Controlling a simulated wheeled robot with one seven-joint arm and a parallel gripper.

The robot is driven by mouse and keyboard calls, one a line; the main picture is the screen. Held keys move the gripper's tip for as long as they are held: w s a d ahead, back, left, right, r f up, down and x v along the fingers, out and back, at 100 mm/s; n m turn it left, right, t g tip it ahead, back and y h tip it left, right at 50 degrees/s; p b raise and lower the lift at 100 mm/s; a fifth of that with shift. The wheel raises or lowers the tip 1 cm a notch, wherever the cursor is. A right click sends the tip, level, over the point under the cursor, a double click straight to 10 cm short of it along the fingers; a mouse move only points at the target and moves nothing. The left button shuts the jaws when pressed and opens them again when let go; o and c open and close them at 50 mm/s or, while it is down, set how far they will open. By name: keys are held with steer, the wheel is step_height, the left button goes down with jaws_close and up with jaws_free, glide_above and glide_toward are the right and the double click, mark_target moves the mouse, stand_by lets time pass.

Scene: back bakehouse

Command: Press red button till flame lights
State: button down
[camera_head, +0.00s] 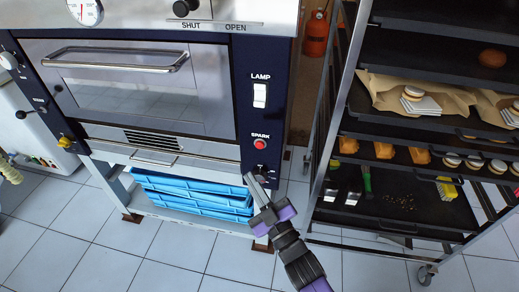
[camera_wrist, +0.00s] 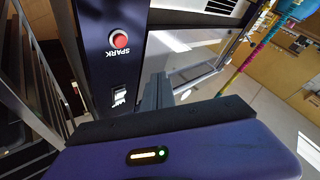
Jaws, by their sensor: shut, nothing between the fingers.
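The red button (camera_head: 260,143) is a small round cap under the word SPARK on the dark blue panel (camera_head: 244,90) at the right of the oven. In the wrist view the red button (camera_wrist: 119,40) shows upside down at upper left, with nothing covering it. My gripper (camera_head: 249,178) has its fingers shut and empty. In the head view its tips are a little below and left of the button, apart from it. In the wrist view my gripper (camera_wrist: 157,84) points up, right of and below the button. The oven door glass (camera_head: 140,98) looks grey, and I see no flame.
A white lamp switch (camera_head: 260,95) sits above the button, and a dark knob (camera_head: 260,171) below it. Blue crates (camera_head: 190,195) lie under the oven. A rack (camera_head: 335,110) with loaded trays stands close at right. The tiled floor (camera_head: 130,245) in front is clear.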

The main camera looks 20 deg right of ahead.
mark_target(260, 145)
stand_by(0.3)
steer(key=w+d+p, duration=0.1)
steer(key=w+d, duration=0.4)
steer(key=w, duration=0.2)
stand_by(0.4)
steer(key=shift+w+d, duration=0.2)
stand_by(1.8)
steer(key=shift+w+d, duration=0.1)
steer(key=shift+w, duration=0.15)
steer(key=shift+w+d, duration=0.3)
steer(key=shift+w, duration=0.1)
stand_by(0.9)
steer(key=shift+s+a, duration=0.5)
steer(key=shift+s, duration=0.3)
steer(key=shift+a, duration=0.1)
